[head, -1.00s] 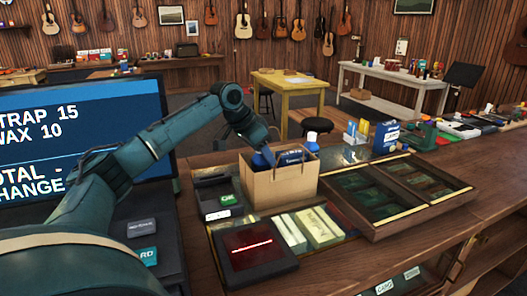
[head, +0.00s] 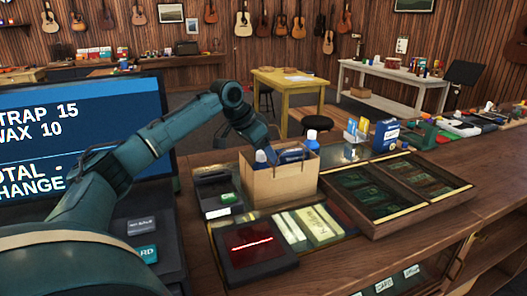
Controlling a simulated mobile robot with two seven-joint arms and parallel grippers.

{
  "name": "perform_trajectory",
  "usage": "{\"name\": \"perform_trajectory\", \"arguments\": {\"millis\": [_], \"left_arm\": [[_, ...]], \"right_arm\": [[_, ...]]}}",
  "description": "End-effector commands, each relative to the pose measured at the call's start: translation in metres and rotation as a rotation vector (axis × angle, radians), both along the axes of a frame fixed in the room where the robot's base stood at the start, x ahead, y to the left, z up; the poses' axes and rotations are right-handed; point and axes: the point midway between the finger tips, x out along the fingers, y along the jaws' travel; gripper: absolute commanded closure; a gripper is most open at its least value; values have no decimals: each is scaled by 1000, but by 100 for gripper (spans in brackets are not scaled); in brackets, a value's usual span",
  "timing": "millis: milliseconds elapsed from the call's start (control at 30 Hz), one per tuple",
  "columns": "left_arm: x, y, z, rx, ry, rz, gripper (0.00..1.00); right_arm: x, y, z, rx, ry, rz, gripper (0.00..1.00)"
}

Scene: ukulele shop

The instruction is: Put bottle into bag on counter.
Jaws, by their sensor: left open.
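A brown paper bag (head: 281,186) stands open on the wooden counter. My left gripper (head: 270,158) reaches down into its mouth from above; its fingertips are partly hidden by the bag's front wall. It is open. A pale-topped bottle-like item (head: 260,156) shows at the bag's left side, beside the gripper. A dark blue item with white lettering (head: 293,156) shows at the bag's rim on the right. My right gripper is out of view.
A screen (head: 75,135) stands at the left. A black scanner with a red line (head: 252,243) and cream boxes (head: 312,225) lie in front of the bag. A divided wooden display tray (head: 455,184) is at the right. A blue box (head: 386,136) stands behind the tray.

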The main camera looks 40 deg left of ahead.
Motion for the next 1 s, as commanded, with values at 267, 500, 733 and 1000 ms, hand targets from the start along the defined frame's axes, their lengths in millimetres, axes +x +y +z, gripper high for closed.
{"name": "perform_trajectory", "arguments": {"millis": [267, 500, 733, 1000], "left_arm": [[-6, 3, 12, 0, -1, 1, 34], [-30, 11, 57, 0, -3, 1, 34], [-52, 18, 96, 0, -3, 1, 34], [-62, 22, 114, 0, 0, 0, 34]], "right_arm": [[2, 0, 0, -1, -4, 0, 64], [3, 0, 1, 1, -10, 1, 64], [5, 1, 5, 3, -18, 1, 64], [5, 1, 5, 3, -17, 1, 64]]}}
